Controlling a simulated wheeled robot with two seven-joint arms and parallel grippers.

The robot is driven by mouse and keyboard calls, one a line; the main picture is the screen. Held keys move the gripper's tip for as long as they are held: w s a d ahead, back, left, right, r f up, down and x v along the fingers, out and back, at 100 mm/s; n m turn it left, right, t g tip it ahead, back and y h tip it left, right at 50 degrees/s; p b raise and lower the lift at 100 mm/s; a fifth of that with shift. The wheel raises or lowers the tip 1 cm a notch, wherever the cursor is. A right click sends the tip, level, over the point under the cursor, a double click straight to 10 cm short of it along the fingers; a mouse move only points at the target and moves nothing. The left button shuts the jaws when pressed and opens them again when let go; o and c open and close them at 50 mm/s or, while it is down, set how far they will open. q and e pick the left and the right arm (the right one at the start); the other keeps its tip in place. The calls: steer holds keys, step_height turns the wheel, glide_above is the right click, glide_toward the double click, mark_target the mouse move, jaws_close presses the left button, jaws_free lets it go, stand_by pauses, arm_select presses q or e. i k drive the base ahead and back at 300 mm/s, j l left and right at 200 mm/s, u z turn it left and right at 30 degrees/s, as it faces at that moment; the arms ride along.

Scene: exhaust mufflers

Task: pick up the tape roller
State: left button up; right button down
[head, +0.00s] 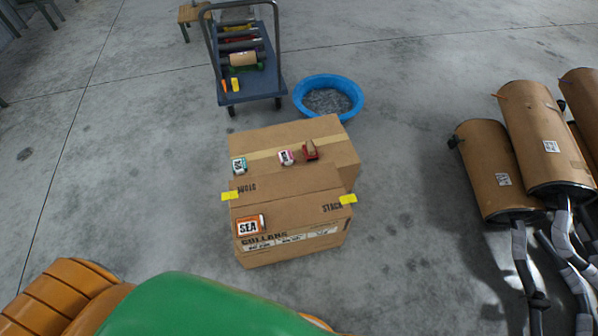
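What looks like the tape roller (310,151), a small red tool with a tan part, sits on top of the cardboard box (337,147), towards its right side. It is too small in the picture to make out its handle. Neither of my grippers is in the head view, and nothing touches the tape roller.
Two small labelled items, one red and white (286,157) and one green and white (239,165), sit left of it. A blue basin (334,83) and a loaded cart (257,88) stand behind. Brown cylindrical mufflers (545,145) stand at the right.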

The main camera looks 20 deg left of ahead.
mark_target(310, 154)
steer(key=j+u, duration=0.15)
steer(key=j, duration=0.2)
steer(key=i+j+u, duration=0.15)
steer(key=j, duration=0.2)
steer(key=j+u, duration=0.15)
steer(key=j, duration=0.2)
steer(key=i+j, duration=0.25)
steer(key=j, duration=0.2)
steer(key=i+j+u, duration=0.1)
steer(key=i+j, duration=0.2)
steer(key=j, duration=0.2)
steer(key=i+j, duration=0.3)
steer(key=i+j+z, duration=0.7)
steer(key=j, duration=0.25)
steer(key=i+j+z, duration=0.25)
steer(key=k+j, duration=0.1)
